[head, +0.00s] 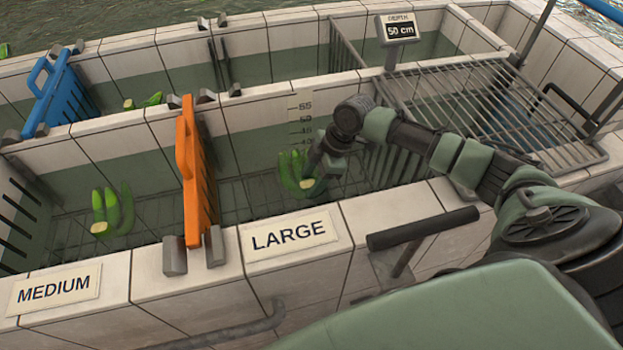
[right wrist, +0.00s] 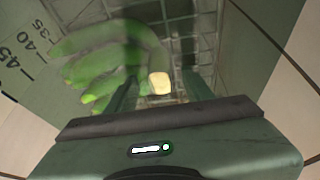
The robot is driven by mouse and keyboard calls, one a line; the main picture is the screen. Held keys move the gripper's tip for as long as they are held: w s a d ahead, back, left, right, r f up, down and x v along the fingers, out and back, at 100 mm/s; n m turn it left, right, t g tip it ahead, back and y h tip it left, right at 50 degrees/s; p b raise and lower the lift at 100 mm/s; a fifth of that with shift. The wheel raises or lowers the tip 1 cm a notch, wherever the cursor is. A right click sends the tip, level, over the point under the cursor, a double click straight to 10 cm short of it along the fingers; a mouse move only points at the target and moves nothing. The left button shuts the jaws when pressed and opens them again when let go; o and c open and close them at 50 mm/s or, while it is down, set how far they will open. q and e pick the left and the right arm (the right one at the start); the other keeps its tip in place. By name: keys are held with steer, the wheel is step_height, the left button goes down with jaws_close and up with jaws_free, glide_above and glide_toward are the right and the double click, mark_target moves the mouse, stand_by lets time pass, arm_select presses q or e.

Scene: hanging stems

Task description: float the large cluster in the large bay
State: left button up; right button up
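A cluster of green bananas (head: 288,172) with a pale cut end is low in the large bay, under the LARGE label's wall (head: 290,234). My right gripper (head: 320,168) reaches down into this bay, right beside the cluster. In the right wrist view the cluster (right wrist: 95,60) is blurred, and its pale cut end (right wrist: 159,83) shows between my two spread fingers (right wrist: 158,92). The fingers look apart, with gaps on both sides of the cut end. I cannot tell whether either touches it. My left gripper is not in view.
An orange gate (head: 187,160) divides the large bay from the medium bay, where another green cluster (head: 112,210) lies. A blue gate (head: 45,88) stands farther left. A metal grate (head: 480,105) is at the right, beside a depth sign (head: 398,29) reading 50 cm.

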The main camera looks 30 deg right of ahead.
steer(key=shift+s+f, duration=0.15)
step_height(320, 180, up, 25)
steer(key=s+d+p, duration=0.1)
steer(key=d+p, duration=0.1)
steer(key=p, duration=1.5)
steer(key=shift+d, duration=0.35)
